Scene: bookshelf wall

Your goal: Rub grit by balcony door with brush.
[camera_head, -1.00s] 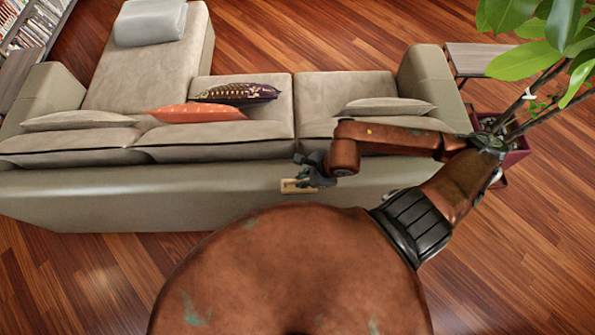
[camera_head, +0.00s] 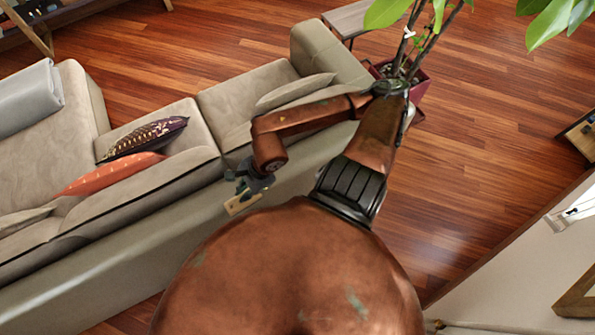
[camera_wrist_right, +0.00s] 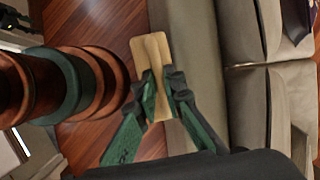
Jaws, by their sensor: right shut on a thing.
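My right gripper (camera_head: 252,188) is shut on a light wooden brush (camera_head: 243,203) and holds it in the air beside the back of the sofa. In the right wrist view, the brush (camera_wrist_right: 151,52) sits between the two green-and-black fingers (camera_wrist_right: 162,98), its flat wooden back showing. Its bristles are hidden. My left gripper is not in view. No grit and no balcony door can be made out in these frames.
The beige sofa (camera_head: 125,245) fills the left, with cushions on it. A plant in a dark red pot (camera_head: 420,84) stands beyond my right arm. A pale wall edge (camera_head: 530,262) runs along the lower right. The wood floor (camera_head: 470,165) between is open.

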